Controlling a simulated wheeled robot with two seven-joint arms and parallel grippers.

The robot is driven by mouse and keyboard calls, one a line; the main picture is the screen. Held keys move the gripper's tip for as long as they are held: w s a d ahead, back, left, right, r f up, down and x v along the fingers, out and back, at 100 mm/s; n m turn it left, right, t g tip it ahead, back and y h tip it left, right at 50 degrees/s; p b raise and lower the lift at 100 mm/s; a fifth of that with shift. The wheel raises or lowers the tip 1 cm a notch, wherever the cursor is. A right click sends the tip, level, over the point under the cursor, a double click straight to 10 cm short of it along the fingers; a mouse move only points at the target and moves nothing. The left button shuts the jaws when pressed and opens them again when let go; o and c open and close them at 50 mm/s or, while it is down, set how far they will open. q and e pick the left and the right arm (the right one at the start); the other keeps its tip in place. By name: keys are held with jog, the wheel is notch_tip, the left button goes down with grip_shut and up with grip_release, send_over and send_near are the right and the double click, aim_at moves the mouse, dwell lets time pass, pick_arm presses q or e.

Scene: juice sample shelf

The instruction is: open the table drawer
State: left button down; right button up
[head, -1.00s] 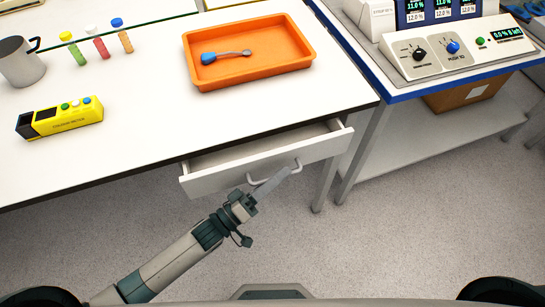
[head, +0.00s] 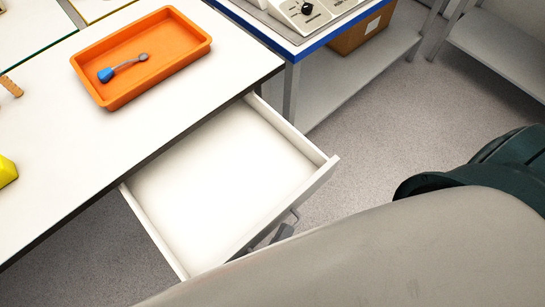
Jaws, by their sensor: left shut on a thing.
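The white table drawer (head: 225,180) is pulled well out from under the table's front edge. Its inside is bare and white. Its handle (head: 293,216) is on the front panel, mostly hidden behind that panel and my own arm. My left gripper (head: 283,232) shows only as a small grey piece at the handle and is shut on it. The rest of it is hidden by a large grey link of mine across the bottom. My right gripper is not in view.
An orange tray (head: 190,50) with a blue-ended spoon (head: 107,74) lies on the white table (head: 60,150). A yellow device (head: 6,170) is cut off at the left. A blue-edged bench (head: 300,50) stands beyond, with a cardboard box (head: 360,32) on its lower shelf.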

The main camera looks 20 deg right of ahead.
pick_arm(q)
jog(key=shift+s, duration=0.1)
jog(key=c, duration=2.1)
grip_release()
